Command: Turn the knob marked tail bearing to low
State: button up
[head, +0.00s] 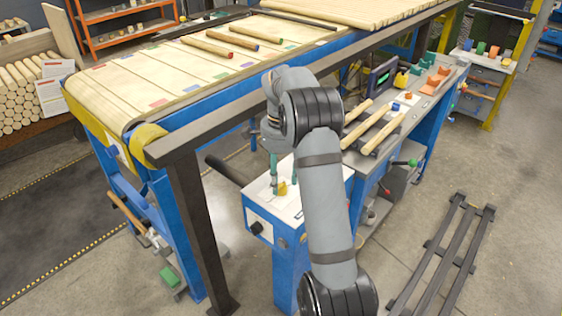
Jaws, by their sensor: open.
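A dark bar (228,170) juts out left of the cabinet. A dark post (193,220) and the conveyor (200,75) with colored-end sticks stand left. Wooden rods (380,132) lie on the bench behind my arm. A dark rack (445,255) lies on the floor at right.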

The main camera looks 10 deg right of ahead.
aim_at(281, 184)
notch_tip(281, 184, up, 10)
jog(key=shift+f, duration=0.15)
jog(key=shift+f, duration=0.15)
dwell(0.4)
notch_tip(281, 184, down, 12)
jog(key=shift+r, duration=0.1)
dwell(0.4)
